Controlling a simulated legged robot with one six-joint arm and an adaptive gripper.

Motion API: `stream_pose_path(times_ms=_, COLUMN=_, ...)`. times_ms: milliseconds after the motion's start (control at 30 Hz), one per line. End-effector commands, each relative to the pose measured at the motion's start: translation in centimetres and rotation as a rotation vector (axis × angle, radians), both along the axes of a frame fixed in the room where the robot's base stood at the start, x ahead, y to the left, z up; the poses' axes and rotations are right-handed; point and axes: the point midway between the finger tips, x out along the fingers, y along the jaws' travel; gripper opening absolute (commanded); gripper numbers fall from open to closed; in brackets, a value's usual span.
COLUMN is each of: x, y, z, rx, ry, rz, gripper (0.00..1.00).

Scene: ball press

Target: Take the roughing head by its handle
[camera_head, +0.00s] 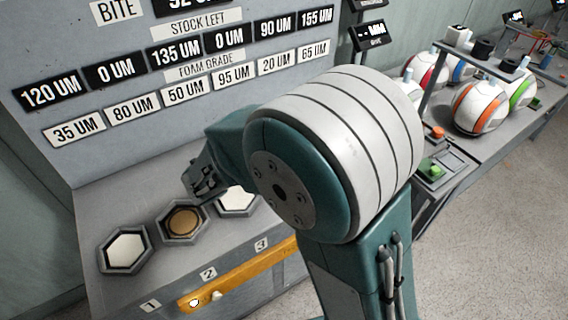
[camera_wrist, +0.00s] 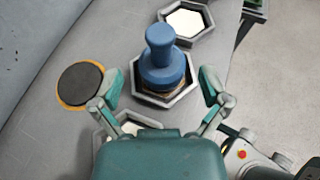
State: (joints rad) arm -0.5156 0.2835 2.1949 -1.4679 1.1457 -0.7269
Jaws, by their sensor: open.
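A blue head with a knobbed handle (camera_wrist: 163,58) stands in a grey hexagonal holder (camera_wrist: 188,98) in the wrist view. It appears to be the roughing head, though no label on it is readable. A brown edge shows beneath its blue body. My gripper (camera_wrist: 160,88) is open, with one finger on each side of the blue head and a gap on both sides. In the head view my gripper (camera_head: 203,184) is small and partly seen behind my arm, and the blue head is hidden there.
Hexagonal holders with pale and brown pads (camera_head: 184,221) line the bench, near plates 1, 2 and 3. A yellow bar (camera_head: 238,275) runs along its front. A black disc with an orange rim (camera_wrist: 80,84) lies left of my gripper. Balls (camera_head: 480,106) stand on the right bench.

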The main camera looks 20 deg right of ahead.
Motion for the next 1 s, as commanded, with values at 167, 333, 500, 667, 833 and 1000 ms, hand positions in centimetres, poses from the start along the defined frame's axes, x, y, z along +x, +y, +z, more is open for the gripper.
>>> stream_pose_path(times_ms=167, x=1.6, y=-1.9, z=-1.1, rx=-0.001, ry=0.001, rz=-0.005, gripper=0.95)
stream_pose_path(times_ms=333, x=2.4, y=-2.7, z=-1.6, rx=0.000, ry=0.000, rz=-0.004, gripper=0.95)
stream_pose_path(times_ms=500, x=4.0, y=-4.5, z=-2.8, rx=0.000, ry=0.002, rz=-0.006, gripper=0.95)
stream_pose_path(times_ms=667, x=5.1, y=-5.8, z=-3.3, rx=0.002, ry=-0.001, rz=-0.005, gripper=0.95)
stream_pose_path(times_ms=833, x=5.2, y=-5.9, z=-3.4, rx=0.003, ry=-0.002, rz=-0.002, gripper=0.95)
stream_pose_path(times_ms=1000, x=5.2, y=-5.8, z=-3.4, rx=0.001, ry=-0.002, rz=-0.003, gripper=0.59)
